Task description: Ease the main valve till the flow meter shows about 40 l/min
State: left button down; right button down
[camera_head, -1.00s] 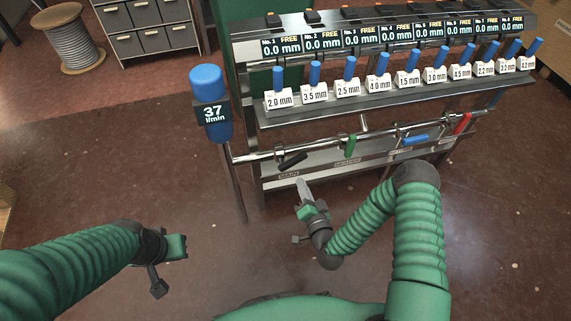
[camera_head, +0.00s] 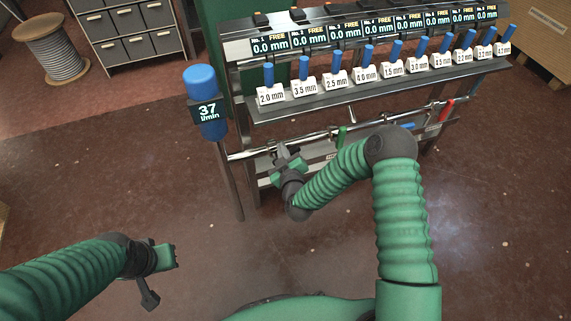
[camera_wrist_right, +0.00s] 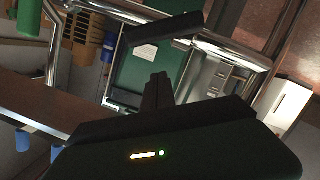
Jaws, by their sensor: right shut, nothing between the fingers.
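The flow meter (camera_head: 209,112), a blue cylinder with a dark display, stands at the left end of the rack and reads 37 l/min. My right gripper (camera_head: 281,151) is at the pipe in front of the main valve and hides most of that valve in the head view. In the right wrist view its fingers (camera_wrist_right: 158,90) are shut and empty. A black lever (camera_wrist_right: 163,30), which looks like the main valve's handle, lies just beyond the fingertips; I cannot tell whether they touch. My left gripper (camera_head: 172,256) is at the lower left, away from the rack; its jaws are unclear.
Other levers on the pipe are green (camera_head: 342,136), blue (camera_head: 408,126) and red (camera_head: 447,109). Above is a shelf (camera_head: 380,88) with several blue-handled labelled blocks and displays reading 0.0 mm. A cable spool (camera_head: 53,48) and drawers (camera_head: 125,30) stand at the back left. The floor between my arms is clear.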

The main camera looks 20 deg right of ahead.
jog(key=d+f, duration=0.1)
jog(key=d+f+b, duration=0.1)
jog(key=f, duration=0.1)
jog(key=shift+d+f+b, duration=0.1)
jog(key=shift+f+b, duration=0.1)
jog(key=shift+b, duration=0.1)
jog(key=shift+d+f, duration=0.45)
jog(key=shift+f, duration=0.05)
jog(key=shift+w+r, duration=0.1)
jog(key=shift+r, duration=0.05)
